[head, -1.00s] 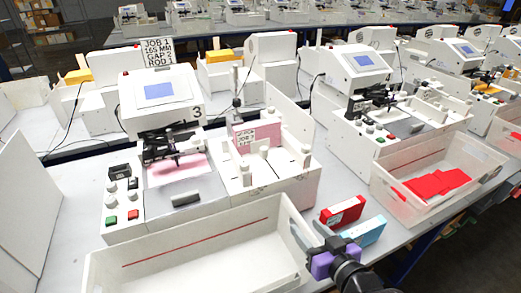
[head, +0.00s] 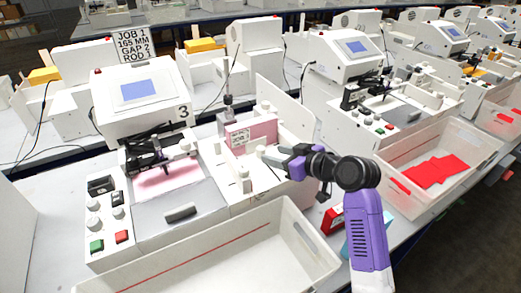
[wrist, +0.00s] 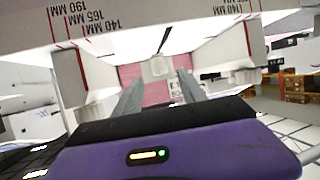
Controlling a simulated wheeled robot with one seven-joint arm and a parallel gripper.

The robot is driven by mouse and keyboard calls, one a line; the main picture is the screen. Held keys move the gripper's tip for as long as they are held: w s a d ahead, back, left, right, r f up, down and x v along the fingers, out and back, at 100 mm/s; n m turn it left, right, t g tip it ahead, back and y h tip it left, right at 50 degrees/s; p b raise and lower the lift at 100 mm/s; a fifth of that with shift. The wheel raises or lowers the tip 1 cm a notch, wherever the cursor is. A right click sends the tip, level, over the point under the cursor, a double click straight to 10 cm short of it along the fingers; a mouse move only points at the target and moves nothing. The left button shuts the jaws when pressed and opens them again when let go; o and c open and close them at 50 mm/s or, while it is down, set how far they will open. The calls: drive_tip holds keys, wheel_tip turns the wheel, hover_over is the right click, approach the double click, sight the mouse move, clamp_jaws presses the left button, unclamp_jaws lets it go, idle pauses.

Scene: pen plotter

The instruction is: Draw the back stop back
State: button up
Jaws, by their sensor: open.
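Machine 3 (head: 142,92) has an open bay on its right side with a pink paper stack (head: 264,132) at its back. My gripper (head: 268,154) is open over this bay, in front of the pink stack. In the wrist view, my gripper (wrist: 159,78) has its two grey fingers apart, pointing into the bay. A small white upright piece (wrist: 156,67), possibly the back stop, shows between and beyond the fingertips, in front of pink. I see no contact with it. My gripper partly hides the bay in the head view.
Bay walls carry red marks lettered 140, 165 and 190 MM (wrist: 85,40). A white bin (head: 215,262) stands in front. A red box (head: 333,219) lies below my arm. A bin with red sheets (head: 440,168) stands right.

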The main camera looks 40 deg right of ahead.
sight(264, 152)
drive_tip(key=x, duration=0.6)
drive_tip(key=shift+p, duration=0.4)
clamp_jaws()
idle(1.0)
